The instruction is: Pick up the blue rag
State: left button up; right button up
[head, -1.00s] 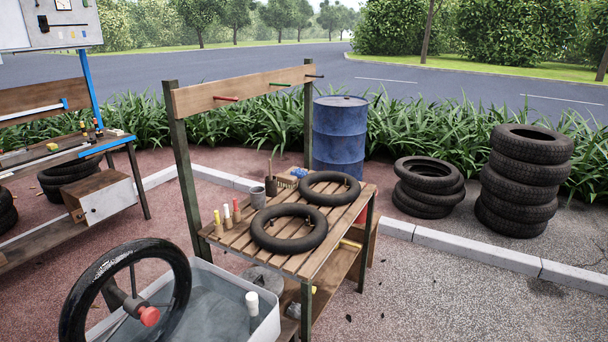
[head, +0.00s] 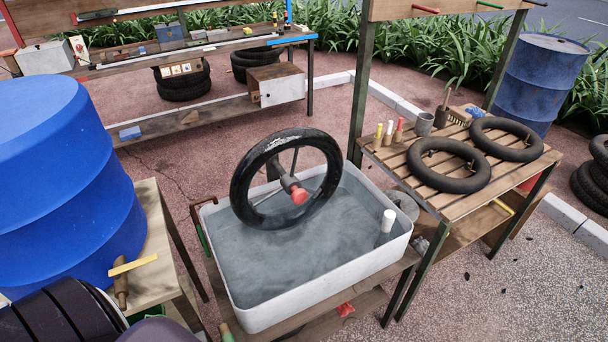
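A small crumpled blue thing, which looks like the blue rag (head: 476,112), lies at the back of the slatted wooden table (head: 402,178), behind the black tire tubes. It is small in the head view and partly hidden by the nearer things. A flat light-blue piece (head: 130,133) lies on the low shelf of the bench at the back left; I cannot tell whether it is cloth or a block. Neither of my grippers is in view.
A water-filled tub (head: 265,316) with a wheel (head: 243,190) standing over it is in front of me. A large blue barrel (head: 60,180) blocks the left. Paved ground is free at right.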

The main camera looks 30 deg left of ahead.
aim_at(475, 112)
jog(key=i+l+z, duration=0.3)
jog(key=i, duration=0.35)
jog(key=i+l+z, duration=0.35)
jog(key=i, duration=0.35)
jog(key=i+z, duration=0.3)
jog(key=i, duration=0.4)
jog(key=i+u, duration=0.15)
jog(key=i, duration=0.35)
jog(key=i+l+u, duration=0.15)
jog(key=i, duration=0.3)
jog(key=i+l+u, duration=0.2)
jog(key=i, duration=0.3)
jog(key=i+l+u, duration=0.15)
jog(key=i, duration=0.3)
